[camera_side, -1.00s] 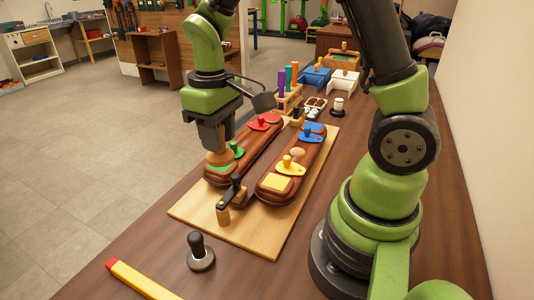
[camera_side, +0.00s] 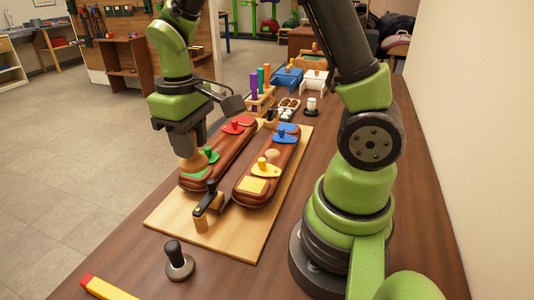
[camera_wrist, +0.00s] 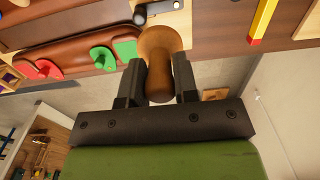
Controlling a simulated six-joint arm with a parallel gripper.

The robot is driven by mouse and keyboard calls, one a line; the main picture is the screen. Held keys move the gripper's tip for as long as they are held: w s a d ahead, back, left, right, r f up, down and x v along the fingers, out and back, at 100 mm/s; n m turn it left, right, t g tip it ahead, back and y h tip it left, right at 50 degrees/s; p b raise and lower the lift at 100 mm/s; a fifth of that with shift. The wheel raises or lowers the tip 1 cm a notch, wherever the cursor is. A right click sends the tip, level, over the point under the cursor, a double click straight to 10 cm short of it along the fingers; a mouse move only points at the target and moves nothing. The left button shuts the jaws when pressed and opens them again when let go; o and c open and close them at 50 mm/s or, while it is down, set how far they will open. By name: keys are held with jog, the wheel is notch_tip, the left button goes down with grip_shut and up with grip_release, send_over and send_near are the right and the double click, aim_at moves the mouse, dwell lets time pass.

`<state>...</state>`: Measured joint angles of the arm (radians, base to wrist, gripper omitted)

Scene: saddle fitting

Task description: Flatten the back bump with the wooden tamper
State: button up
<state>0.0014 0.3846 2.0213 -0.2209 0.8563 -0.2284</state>
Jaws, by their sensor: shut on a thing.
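My gripper (camera_side: 188,150) is shut on the wooden tamper (camera_side: 194,162) and points down. The tamper also shows between the fingers in the wrist view (camera_wrist: 158,55). It is at the near end of the left brown padded panel (camera_side: 232,145), by a green patch (camera_side: 197,174). I cannot tell whether it touches the panel. The right brown panel (camera_side: 285,153) lies beside it, with a small tan rounded bump (camera_side: 272,155) between its blue piece (camera_side: 286,131) and yellow knobbed piece (camera_side: 263,168).
Both panels lie on a pale wooden board (camera_side: 235,240). A black-handled clamp (camera_side: 206,205) stands at its near end. A black-knobbed tool (camera_side: 178,262) and a yellow-red bar (camera_side: 105,288) lie nearer. Coloured handles in a rack (camera_side: 261,95) stand behind. The right of the table is mostly clear.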

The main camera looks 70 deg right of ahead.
jog(key=s+d+f+m, duration=0.2)
jog(key=d+m, duration=0.1)
jog(key=d, duration=0.8)
jog(key=m, duration=0.3)
send_near(273, 151)
jog(key=shift+f, duration=1.55)
jog(key=shift+f, duration=1.15)
dwell(0.9)
jog(key=shift+r, duration=2.55)
